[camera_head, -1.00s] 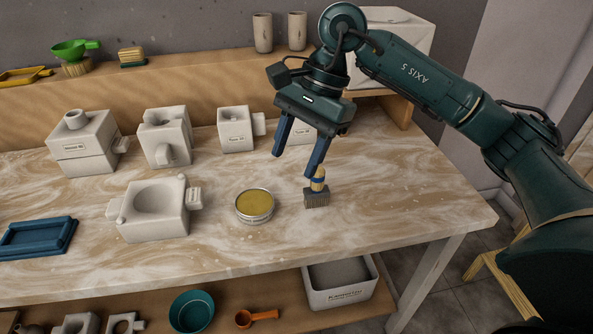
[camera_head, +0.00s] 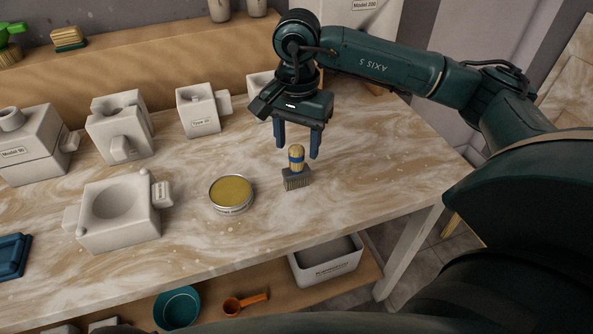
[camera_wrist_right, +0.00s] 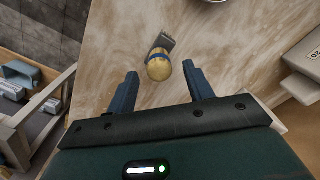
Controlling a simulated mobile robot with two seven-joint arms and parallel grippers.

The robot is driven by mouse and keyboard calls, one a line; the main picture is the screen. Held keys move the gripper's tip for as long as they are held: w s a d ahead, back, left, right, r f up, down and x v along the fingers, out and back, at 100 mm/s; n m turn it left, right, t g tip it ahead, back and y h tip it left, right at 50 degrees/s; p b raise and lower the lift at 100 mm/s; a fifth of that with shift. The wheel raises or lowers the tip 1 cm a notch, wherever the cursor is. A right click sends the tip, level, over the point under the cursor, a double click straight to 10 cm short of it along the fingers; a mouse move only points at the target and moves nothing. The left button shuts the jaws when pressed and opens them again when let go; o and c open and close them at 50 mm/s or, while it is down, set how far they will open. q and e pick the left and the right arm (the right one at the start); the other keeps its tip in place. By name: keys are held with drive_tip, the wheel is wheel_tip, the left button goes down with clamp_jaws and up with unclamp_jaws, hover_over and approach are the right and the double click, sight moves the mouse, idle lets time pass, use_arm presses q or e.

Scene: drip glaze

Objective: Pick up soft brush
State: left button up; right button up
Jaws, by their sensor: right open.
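The soft brush (camera_head: 296,169) stands upright on the marbled tabletop, grey bristles down, with a yellow handle and a blue band. My right gripper (camera_head: 297,154) is open and empty, with its two blue fingers pointing down just behind and above the brush handle in the head view. In the right wrist view, the brush (camera_wrist_right: 159,66) lies beyond the fingertips of my right gripper (camera_wrist_right: 160,76), roughly centred between them. The fingers do not appear to touch it. My left gripper is not in view.
A round tin of yellow material (camera_head: 231,193) stands left of the brush. White plaster moulds (camera_head: 119,212) stand farther left and behind. The table's right edge (camera_head: 440,190) is nearby. A white bin (camera_head: 327,262) and teal bowl (camera_head: 177,306) sit on the lower shelf.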

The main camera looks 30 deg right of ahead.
sight(297, 167)
wheel_tip(297, 167, down, 4)
drive_tip(key=shift+s+a+r, duration=0.1)
drive_tip(key=shift+f, duration=0.2)
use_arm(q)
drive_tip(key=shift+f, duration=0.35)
use_arm(e)
drive_tip(key=shift+c, duration=0.3)
drive_tip(key=c, duration=1)
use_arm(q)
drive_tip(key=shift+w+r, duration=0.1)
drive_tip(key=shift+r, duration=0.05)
